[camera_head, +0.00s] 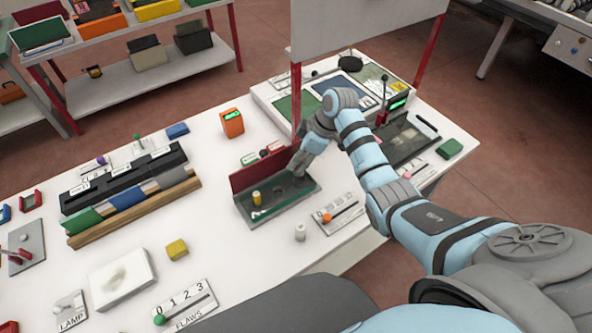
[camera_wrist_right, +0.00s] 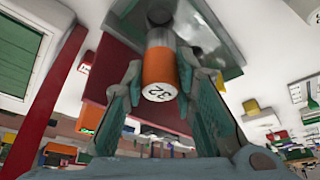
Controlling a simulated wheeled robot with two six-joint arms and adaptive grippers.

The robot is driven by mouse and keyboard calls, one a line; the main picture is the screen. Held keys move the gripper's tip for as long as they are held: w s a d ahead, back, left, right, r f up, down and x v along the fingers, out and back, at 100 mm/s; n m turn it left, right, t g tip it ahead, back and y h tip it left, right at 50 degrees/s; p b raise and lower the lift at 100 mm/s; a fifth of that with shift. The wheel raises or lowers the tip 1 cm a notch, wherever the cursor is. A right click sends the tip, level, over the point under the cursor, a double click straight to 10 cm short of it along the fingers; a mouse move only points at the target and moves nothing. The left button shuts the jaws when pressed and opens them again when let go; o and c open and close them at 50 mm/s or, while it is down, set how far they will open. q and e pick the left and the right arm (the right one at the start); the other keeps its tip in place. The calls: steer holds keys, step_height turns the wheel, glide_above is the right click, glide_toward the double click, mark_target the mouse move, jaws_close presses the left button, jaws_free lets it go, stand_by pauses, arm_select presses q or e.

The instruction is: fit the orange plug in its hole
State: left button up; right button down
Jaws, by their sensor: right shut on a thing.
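The orange plug (camera_wrist_right: 158,68) is between the fingers of my right gripper (camera_head: 298,172) in the right wrist view. Its near end carries the number 32, and its paler far part points at the green holed block (camera_head: 279,211). I cannot tell whether it has entered a hole. In the head view my fingers hide the plug and are low over the block's far right part. A yellow plug (camera_head: 256,198) stands upright at the block's left part. My left gripper is not in view.
A red upright panel (camera_head: 248,178) runs along the block's back. A pale grey plug (camera_head: 300,232) stands on the table in front, beside a slider plate (camera_head: 338,216). An orange display box (camera_head: 232,123) stands behind.

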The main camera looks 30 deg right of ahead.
step_height(320, 180, down, 5)
steer(key=b, duration=0.4)
steer(key=shift+r, duration=0.25)
steer(key=shift+f, duration=0.1)
steer(key=shift+f, duration=0.25)
steer(key=shift+f, duration=0.2)
steer(key=c, duration=1.3)
jaws_free()
steer(key=shift+r, duration=0.1)
